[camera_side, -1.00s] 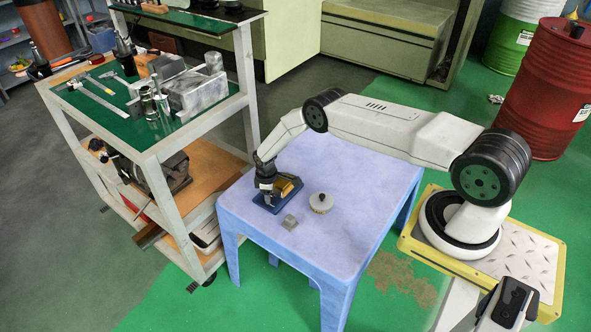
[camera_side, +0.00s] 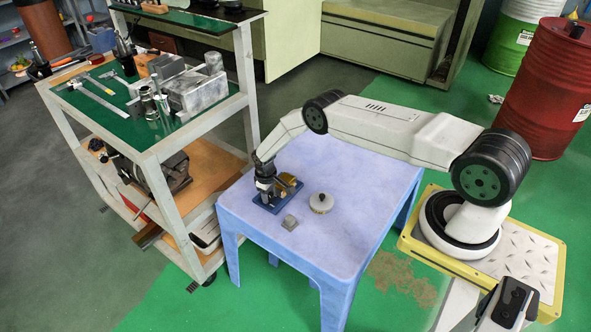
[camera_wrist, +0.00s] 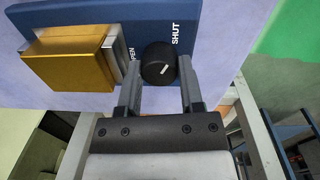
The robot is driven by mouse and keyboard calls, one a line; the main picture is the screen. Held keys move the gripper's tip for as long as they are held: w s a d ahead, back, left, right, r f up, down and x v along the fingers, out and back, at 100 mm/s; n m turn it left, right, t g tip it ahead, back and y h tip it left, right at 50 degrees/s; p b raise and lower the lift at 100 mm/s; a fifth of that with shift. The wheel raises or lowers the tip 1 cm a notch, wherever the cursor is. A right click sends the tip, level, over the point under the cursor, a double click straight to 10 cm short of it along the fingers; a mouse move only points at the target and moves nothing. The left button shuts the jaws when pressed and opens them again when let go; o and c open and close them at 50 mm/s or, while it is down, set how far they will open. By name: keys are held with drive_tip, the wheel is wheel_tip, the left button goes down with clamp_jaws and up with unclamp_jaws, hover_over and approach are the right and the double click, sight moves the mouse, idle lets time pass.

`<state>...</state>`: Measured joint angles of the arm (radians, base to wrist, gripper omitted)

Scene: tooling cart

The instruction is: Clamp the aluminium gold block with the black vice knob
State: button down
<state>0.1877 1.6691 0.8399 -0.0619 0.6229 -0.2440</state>
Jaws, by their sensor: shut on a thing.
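The black vice knob (camera_wrist: 159,66) stands on the blue vice base (camera_wrist: 185,15), between the words OPEN and SHUT. Its white mark points up and right, toward SHUT. My gripper (camera_wrist: 160,75) is shut on the knob in the wrist view, one finger on each side. The gold block (camera_wrist: 70,62) sits left of the knob against a grey jaw (camera_wrist: 114,55); I cannot tell whether they touch. In the side view my gripper (camera_side: 267,198) is down at the blue base (camera_side: 284,203), and the gold block (camera_side: 285,185) is just right of it. The knob is hidden there.
A round pale lidded thing (camera_side: 321,203) and a small grey block (camera_side: 290,222) stand on the blue table (camera_side: 340,240) near the vice. The back of the table is clear. A tooling cart (camera_side: 150,150) with metal parts stands at the left.

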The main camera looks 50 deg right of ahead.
idle(0.4)
drive_tip(key=c, duration=0.5)
unclamp_jaws()
drive_tip(key=shift+r, duration=0.1)
drive_tip(key=shift+a+r, duration=0.15)
drive_tip(key=shift+r, duration=3.65)
